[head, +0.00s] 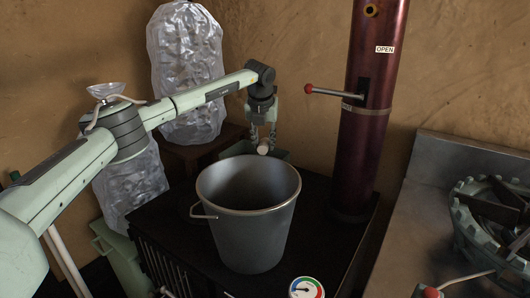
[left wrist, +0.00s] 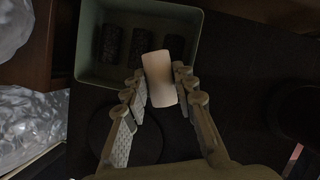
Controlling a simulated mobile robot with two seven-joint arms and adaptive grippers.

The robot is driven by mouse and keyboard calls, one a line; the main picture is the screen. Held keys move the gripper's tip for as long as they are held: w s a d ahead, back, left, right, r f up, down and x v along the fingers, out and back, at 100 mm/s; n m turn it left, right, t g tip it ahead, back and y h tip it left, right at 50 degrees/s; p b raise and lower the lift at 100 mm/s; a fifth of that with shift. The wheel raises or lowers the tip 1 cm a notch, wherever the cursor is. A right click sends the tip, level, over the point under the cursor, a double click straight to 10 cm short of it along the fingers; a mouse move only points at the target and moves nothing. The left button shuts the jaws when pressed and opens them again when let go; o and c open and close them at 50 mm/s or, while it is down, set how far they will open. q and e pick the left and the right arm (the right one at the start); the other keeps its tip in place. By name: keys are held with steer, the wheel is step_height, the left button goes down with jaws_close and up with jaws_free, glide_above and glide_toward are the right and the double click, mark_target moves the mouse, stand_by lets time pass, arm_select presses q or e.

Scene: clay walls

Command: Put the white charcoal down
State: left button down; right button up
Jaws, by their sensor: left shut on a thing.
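The white charcoal (left wrist: 163,78) is a pale stubby cylinder between the fingers of my left gripper (left wrist: 158,88) in the left wrist view. In the head view, my left gripper (head: 263,138) hangs behind the grey bucket, shut on the white charcoal (head: 263,149). A green box (left wrist: 105,78) lies below and beyond the gripper in the left wrist view, with several dark charcoal pieces (left wrist: 140,46) inside. The box (head: 283,155) shows only in part behind the bucket in the head view. My right gripper is not in view.
A dark red column (head: 372,90) with a red-knobbed lever rises to the right. Wrapped clear bags (head: 187,65) stand at the left. A stove (head: 440,200) is at the right.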

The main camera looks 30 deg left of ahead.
mark_target(265, 154)
arm_select(q)
steer(key=shift+w+d+f, duration=0.15)
steer(key=shift+f, duration=0.05)
steer(key=shift+f+p, duration=0.3)
steer(key=shift+f, duration=1.65)
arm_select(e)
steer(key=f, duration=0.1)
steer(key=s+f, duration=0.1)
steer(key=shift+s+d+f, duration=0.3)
arm_select(q)
steer(key=shift+f, duration=0.1)
steer(key=shift+f, duration=0.25)
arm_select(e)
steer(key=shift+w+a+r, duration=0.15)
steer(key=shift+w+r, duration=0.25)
arm_select(q)
steer(key=shift+f, duration=0.25)
steer(key=c, duration=1.2)
jaws_free()
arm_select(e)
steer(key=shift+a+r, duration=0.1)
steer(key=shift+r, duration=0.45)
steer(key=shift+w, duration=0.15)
